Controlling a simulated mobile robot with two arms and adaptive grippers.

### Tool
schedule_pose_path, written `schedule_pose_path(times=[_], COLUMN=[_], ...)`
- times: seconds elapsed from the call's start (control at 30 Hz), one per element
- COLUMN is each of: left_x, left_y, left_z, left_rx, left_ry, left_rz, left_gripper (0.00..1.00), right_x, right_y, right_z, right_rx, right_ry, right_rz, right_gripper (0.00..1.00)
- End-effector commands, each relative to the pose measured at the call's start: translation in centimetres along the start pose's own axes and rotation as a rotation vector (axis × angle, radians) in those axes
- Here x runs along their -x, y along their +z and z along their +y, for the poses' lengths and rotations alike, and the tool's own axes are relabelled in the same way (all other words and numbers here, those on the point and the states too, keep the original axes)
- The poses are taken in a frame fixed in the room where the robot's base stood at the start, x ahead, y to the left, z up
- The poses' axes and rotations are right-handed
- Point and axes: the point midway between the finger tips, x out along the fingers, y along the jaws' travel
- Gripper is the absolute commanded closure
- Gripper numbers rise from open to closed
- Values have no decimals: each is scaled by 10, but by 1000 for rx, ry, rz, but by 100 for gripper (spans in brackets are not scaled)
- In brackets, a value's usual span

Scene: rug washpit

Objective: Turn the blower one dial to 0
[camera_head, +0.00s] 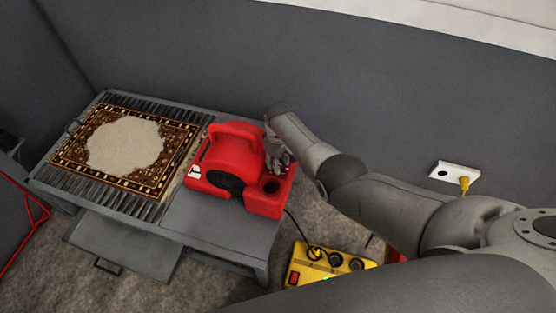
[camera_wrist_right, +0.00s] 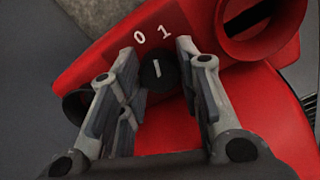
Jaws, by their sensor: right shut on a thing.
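The red blower (camera_head: 226,160) sits on the right part of a grey metal table. My right gripper (camera_head: 277,163) is over the blower's right side. In the right wrist view, its fingers (camera_wrist_right: 158,88) straddle the small black dial (camera_wrist_right: 157,74) and are shut on it. In the head view the dial is hidden. My left gripper is not in view.
A patterned rug (camera_head: 124,148) lies on the slatted part of the table (camera_head: 216,222). A yellow power box (camera_head: 327,266) is on the floor at the table's right. A wall socket (camera_head: 455,170) holds a yellow plug. A black cable runs down from the blower.

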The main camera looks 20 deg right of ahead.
Motion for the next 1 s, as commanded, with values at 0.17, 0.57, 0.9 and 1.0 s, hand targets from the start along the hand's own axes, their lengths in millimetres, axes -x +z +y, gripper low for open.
schedule_pose_path(times=[0.17, 0.57, 0.9, 1.0], left_x=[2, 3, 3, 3], left_y=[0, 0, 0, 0], left_z=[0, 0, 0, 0], left_rx=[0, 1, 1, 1], left_ry=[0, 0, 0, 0], left_rz=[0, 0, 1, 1], left_gripper=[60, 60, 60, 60], right_x=[1, 0, 0, 0], right_y=[0, -1, -1, -1], right_z=[1, 0, 0, 0], right_rx=[149, 359, 403, 403], right_ry=[2, 1, 1, 1], right_rz=[0, 1, 2, 2], right_gripper=[92, 92, 92, 92])
